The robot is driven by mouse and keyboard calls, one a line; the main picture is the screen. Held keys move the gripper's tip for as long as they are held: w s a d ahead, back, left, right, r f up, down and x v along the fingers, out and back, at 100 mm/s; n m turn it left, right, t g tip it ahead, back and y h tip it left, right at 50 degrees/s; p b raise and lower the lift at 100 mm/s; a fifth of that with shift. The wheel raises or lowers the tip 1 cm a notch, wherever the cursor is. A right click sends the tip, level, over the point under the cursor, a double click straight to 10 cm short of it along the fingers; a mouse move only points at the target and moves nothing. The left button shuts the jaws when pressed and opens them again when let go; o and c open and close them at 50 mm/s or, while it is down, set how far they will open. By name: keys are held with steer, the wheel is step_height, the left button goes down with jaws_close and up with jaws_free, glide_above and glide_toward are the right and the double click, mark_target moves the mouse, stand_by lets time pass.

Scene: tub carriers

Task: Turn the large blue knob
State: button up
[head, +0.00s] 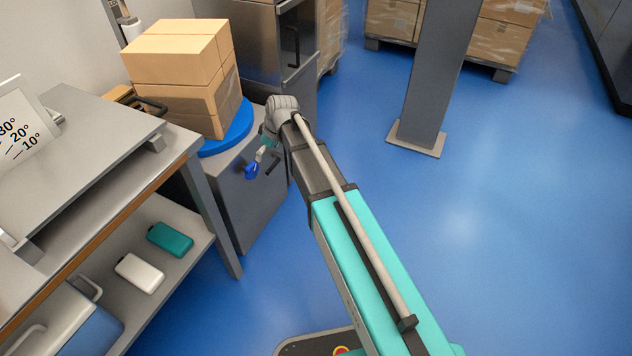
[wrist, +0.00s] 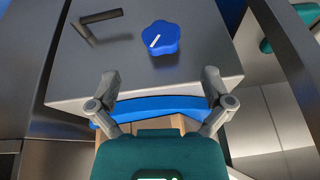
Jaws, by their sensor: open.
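The large blue knob (head: 251,170) sits on the front face of a grey cabinet (head: 250,205), below a blue round top. In the wrist view the knob (wrist: 163,37) is lobed, with a short white mark at its lower left. My gripper (head: 266,148) is in front of the cabinet near its upper edge, close to the knob. In the wrist view my gripper (wrist: 162,80) is open and empty, its two fingers spread wide. The knob lies ahead of the fingertips, roughly centred between them and apart from them. Nothing covers the knob in the wrist view.
A black lever handle (wrist: 98,20) is on the same face beside the knob. Cardboard boxes (head: 185,80) stand on the blue round top (head: 232,135). A workbench (head: 95,130) with a lower shelf is at left. A grey column (head: 430,75) and open blue floor are at right.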

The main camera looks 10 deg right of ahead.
steer(key=s+d+m+h, duration=0.3)
steer(key=s+d+m, duration=0.3)
steer(key=s+d, duration=0.6)
steer(key=s, duration=0.3)
steer(key=shift+s+f+g, duration=0.15)
steer(key=shift+f+g, duration=0.2)
steer(key=shift+g, duration=0.05)
steer(key=n+t+y, duration=0.1)
steer(key=n+t, duration=0.3)
steer(key=n, duration=0.4)
glide_toward(251, 170)
steer(key=r, duration=0.2)
steer(key=shift+s+f, duration=0.15)
steer(key=shift+f, duration=0.05)
steer(key=shift+f+b, duration=0.15)
steer(key=shift+b, duration=0.2)
steer(key=b+x, duration=0.8)
steer(key=x, duration=0.1)
steer(key=b+x, duration=0.3)
steer(key=x, duration=0.1)
steer(key=shift+w+f+b, duration=0.1)
steer(key=shift+w+b, duration=0.3)
